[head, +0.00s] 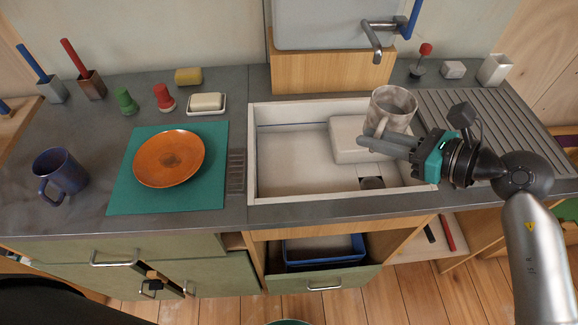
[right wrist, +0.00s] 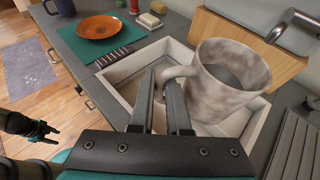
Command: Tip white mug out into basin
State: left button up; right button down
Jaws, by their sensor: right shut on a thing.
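The white mug (head: 391,108), mottled with grey-brown, is held upright above the back right part of the basin (head: 282,189). My right gripper (head: 372,139) is shut on its handle, which points to the left in the right wrist view. That view shows the mug (right wrist: 228,85) close up, with a grey surface inside; I cannot tell whether it is liquid. The basin is a white rectangular sink, with its rim (right wrist: 122,70) below the mug. My left gripper (right wrist: 44,131) shows small at the left of the right wrist view; its jaw state is unclear.
A white block (head: 350,140) and a dark drain (head: 372,183) are in the basin. The tap (head: 376,40) hangs behind the mug. A ribbed drainboard (head: 470,115) lies right. An orange plate (head: 169,159) on a teal mat and a blue mug (head: 61,174) stand left.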

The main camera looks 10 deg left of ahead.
jog(key=s+a+f+n+g+y, duration=0.1)
jog(key=s+a+f+n+g, duration=0.1)
jog(key=a+f, duration=1.35)
pick_arm(q)
jog(key=w+a+f+b, duration=0.1)
jog(key=w+f+b, duration=0.2)
jog(key=f+b, duration=0.4)
jog(key=shift+a+t, duration=0.15)
jog(key=shift+t, duration=0.15)
pick_arm(e)
jog(key=w+d+r+m+t+y, duration=0.2)
jog(key=r+m+t+y, duration=0.2)
jog(key=r+m, duration=0.3)
jog(key=w+d+r+m+t+y, duration=0.3)
jog(key=r+m+t, duration=0.3)
jog(key=m, duration=0.9)
jog(key=shift+w+d+r+t+y, duration=0.15)
jog(key=shift+w+r+t+y, duration=0.2)
jog(key=shift+r, duration=0.35)
